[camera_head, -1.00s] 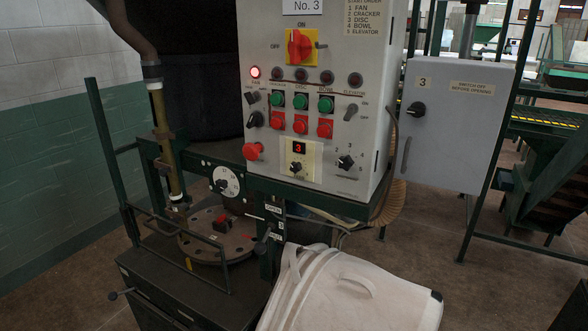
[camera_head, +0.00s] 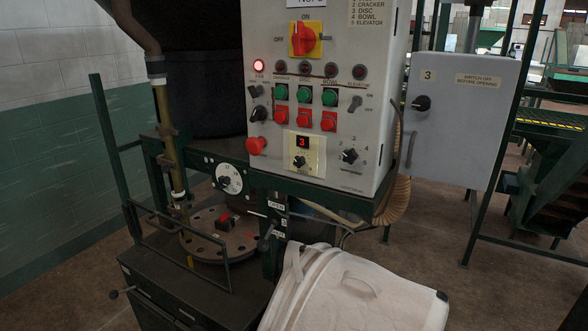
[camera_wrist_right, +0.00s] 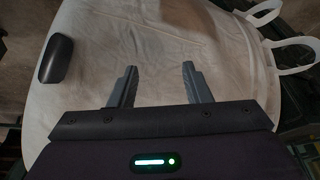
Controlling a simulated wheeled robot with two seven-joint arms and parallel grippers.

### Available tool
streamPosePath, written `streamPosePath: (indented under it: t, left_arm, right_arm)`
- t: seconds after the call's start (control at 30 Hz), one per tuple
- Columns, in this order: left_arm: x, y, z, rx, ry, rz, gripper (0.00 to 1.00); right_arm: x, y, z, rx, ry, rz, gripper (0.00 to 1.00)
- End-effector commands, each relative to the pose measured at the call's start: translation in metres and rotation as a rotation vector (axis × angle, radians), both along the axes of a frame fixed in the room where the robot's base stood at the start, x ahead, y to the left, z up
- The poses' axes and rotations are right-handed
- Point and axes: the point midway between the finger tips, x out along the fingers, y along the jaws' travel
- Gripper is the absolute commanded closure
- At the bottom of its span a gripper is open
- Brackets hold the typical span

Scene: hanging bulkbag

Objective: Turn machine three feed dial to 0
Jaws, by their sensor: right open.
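The machine No. 3 control panel (camera_head: 320,90) fills the middle of the head view. Low on it, a cream plate carries a red "3" display (camera_head: 302,142) with a black knob (camera_head: 299,161) below; its label is too small to read. A round white dial (camera_head: 229,178) with a black centre knob sits on the green frame below left of the panel; its exact setting is unclear. My right gripper (camera_wrist_right: 158,85) is open and empty in the right wrist view, its fingers apart before the white bulk bag (camera_wrist_right: 165,45). The head view shows neither gripper.
The white bag (camera_head: 350,290) bulges below the panel. A grey box marked 3 (camera_head: 460,120) stands right of it. A round drilled plate (camera_head: 220,235) and a green guard rail (camera_head: 226,270) lie below the white dial. Open floor (camera_head: 420,250) shows at right.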

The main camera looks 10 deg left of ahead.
Motion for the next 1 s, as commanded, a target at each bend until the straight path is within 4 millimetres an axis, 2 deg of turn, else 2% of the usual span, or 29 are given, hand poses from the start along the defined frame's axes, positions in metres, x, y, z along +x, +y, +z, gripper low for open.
streamPosePath:
  t: [0.03,0.17,0.27,0.3,0.5,0.63,0.8,0.9,1.0]
  left_arm:
    - [0.0,0.0,-0.001,0.0,0.001,0.0,0.73]
    - [-0.001,0.0,-0.002,0.0,0.001,0.0,0.73]
    - [0.0,0.0,-0.004,0.0,0.001,0.0,0.73]
    - [0.0,0.0,-0.004,0.0,0.001,0.0,0.73]
    - [0.0,0.0,-0.008,0.0,0.001,0.0,0.73]
    - [-0.001,0.0,-0.01,0.0,0.001,0.0,0.73]
    - [0.0,0.0,-0.012,0.0,0.001,-0.001,0.73]
    - [0.0,0.001,-0.014,0.0,0.001,-0.001,0.73]
    - [0.0,0.001,-0.014,0.001,0.001,-0.001,0.73]
  right_arm:
    - [0.017,0.014,0.018,0.007,-0.026,-0.001,0.56]
    - [0.053,0.052,0.069,0.017,-0.088,-0.014,0.56]
    - [0.08,0.086,0.12,0.016,-0.153,-0.034,0.56]
    - [0.089,0.099,0.142,0.012,-0.183,-0.044,0.56]
    - [0.118,0.152,0.257,-0.032,-0.376,-0.121,0.56]
    - [0.125,0.173,0.325,-0.067,-0.535,-0.198,0.56]
    - [0.126,0.185,0.41,-0.096,-0.788,-0.331,0.56]
    - [0.124,0.184,0.452,-0.099,-0.94,-0.411,0.56]
    - [0.121,0.182,0.485,-0.091,-1.066,-0.479,0.56]
